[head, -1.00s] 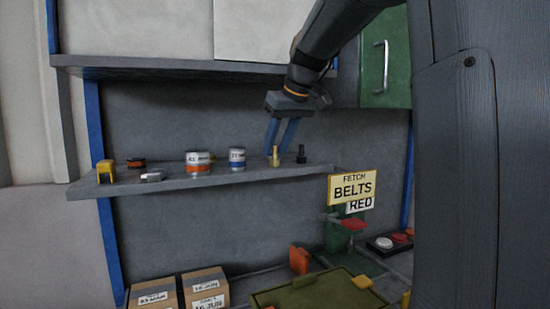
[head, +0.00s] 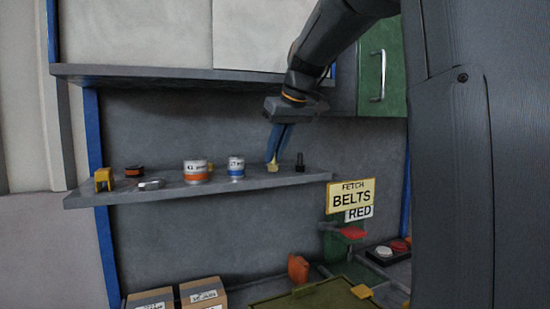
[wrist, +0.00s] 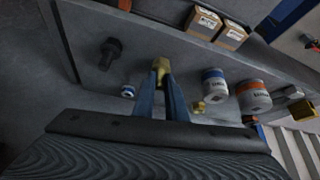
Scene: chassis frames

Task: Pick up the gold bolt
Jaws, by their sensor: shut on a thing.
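The gold bolt (head: 273,167) is upright at the right part of the grey shelf (head: 220,181). My gripper (head: 275,158) is above it with its blue fingers pointing down, shut on the bolt's upper part. In the wrist view the gold bolt (wrist: 161,65) shows between the fingertips of my gripper (wrist: 160,82). The fingers hide part of the bolt. Whether its base still touches the shelf, I cannot tell.
A black bolt (head: 300,162) stands close to the right of the gold bolt. A blue-banded can (head: 236,168) and an orange-banded can (head: 196,172) stand to the left. An upper shelf (head: 180,73) runs above. Cardboard boxes (head: 203,293) are below.

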